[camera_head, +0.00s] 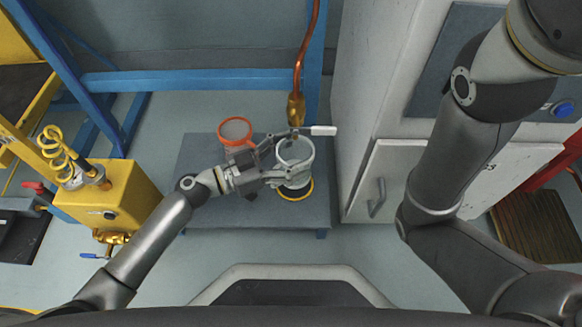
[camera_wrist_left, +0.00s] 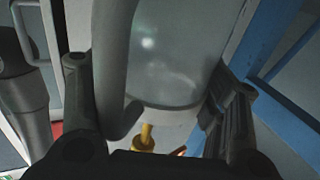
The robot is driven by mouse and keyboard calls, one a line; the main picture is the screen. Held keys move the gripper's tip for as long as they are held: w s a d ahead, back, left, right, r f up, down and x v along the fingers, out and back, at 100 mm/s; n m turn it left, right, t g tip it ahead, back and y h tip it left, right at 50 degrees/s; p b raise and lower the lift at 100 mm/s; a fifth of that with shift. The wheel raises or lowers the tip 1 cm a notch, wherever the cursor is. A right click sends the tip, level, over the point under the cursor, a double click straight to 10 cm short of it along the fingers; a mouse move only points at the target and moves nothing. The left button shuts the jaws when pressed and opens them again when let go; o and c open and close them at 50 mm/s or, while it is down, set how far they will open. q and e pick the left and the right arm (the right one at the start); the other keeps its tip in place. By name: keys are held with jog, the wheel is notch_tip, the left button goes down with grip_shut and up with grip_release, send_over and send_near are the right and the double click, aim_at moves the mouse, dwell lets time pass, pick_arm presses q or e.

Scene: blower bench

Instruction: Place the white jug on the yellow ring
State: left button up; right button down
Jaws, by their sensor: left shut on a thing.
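The white jug (camera_head: 294,153) is held upright or nearly so over the grey low platform in the head view. My left gripper (camera_head: 284,158) is shut on it, one finger on each side. In the left wrist view the jug (camera_wrist_left: 180,50) fills the middle between the fingers, with its handle at the left. The yellow ring (camera_head: 297,194) lies on the platform, and its near edge shows just below the jug in the picture; the rest is hidden by jug and gripper. I cannot tell whether the jug touches it. My right gripper is out of view.
A red-rimmed vessel (camera_head: 235,130) stands left of the jug. A copper pipe (camera_head: 304,50) with a brass valve (camera_head: 296,108) and white lever (camera_head: 323,130) hangs just behind the jug. A white cabinet (camera_head: 390,172) stands close right. The platform (camera_head: 210,212) is clear at front left.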

pick_arm(q)
notch_tip(320, 180, down, 4)
jog(key=shift+r+b, duration=0.1)
jog(key=shift+b, duration=1.1)
jog(key=shift+r, duration=0.1)
jog(key=shift+f, duration=0.2)
jog(key=o, duration=1.1)
jog(key=shift+r, duration=0.15)
jog(key=shift+r+p, duration=0.2)
jog(key=shift+p, duration=0.1)
jog(key=p+v, duration=0.2)
jog(key=v, duration=0.9)
jog(key=shift+p, duration=0.4)
jog(key=shift+s+a+f, duration=0.1)
jog(key=shift+s+a, duration=0.1)
jog(key=shift+a, duration=0.3)
